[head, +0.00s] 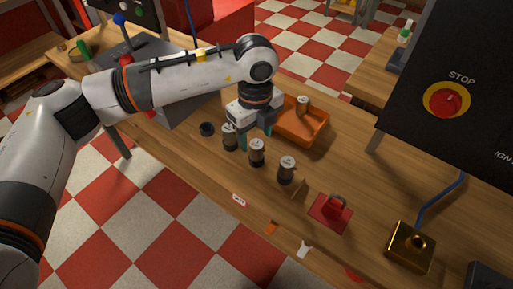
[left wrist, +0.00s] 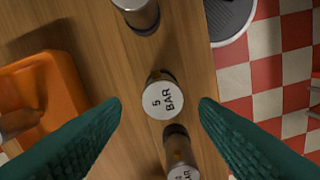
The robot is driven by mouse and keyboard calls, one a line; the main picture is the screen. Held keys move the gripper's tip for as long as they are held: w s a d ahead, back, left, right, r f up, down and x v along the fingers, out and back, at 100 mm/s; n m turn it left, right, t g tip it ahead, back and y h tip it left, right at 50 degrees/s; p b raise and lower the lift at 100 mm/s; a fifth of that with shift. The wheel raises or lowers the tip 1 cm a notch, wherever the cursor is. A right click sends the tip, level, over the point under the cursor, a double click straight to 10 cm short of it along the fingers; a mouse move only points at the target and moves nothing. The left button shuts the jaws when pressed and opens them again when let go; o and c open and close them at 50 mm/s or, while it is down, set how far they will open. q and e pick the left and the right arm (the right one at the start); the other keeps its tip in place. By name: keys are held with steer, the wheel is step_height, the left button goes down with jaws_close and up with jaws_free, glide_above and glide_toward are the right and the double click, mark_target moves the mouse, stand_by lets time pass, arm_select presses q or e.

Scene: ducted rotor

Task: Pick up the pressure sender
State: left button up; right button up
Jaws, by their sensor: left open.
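Several short cylinders with pale caps and dark bodies stand upright on the wooden bench in the head view: a left one (head: 229,138), a middle one (head: 257,153) and a right one (head: 286,171). My left gripper (head: 256,136) is open and empty, pointing down just behind this row. In the left wrist view, a pressure sender marked "5 BAR" (left wrist: 163,98) shows between the open fingertips (left wrist: 160,101), apart from both. Another cylinder with "BAR" lettering (left wrist: 181,160) shows below it, and a metal cylinder (left wrist: 138,14) above. My right gripper is out of view.
An orange tray (head: 319,143) holding a similar cylinder (head: 303,104) lies behind the row. A black round piece (head: 207,129) is left of it.

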mark_target(256, 143)
arm_select(q)
steer(key=f, duration=0.4)
steer(key=shift+s+d+f+p, duration=0.1)
steer(key=shift+s+f+p, duration=0.15)
steer(key=shift+p, duration=0.1)
steer(key=shift+r, duration=0.1)
steer(key=shift+c, duration=0.5)
steer(key=c, duration=1)
steer(key=shift+o, duration=0.2)
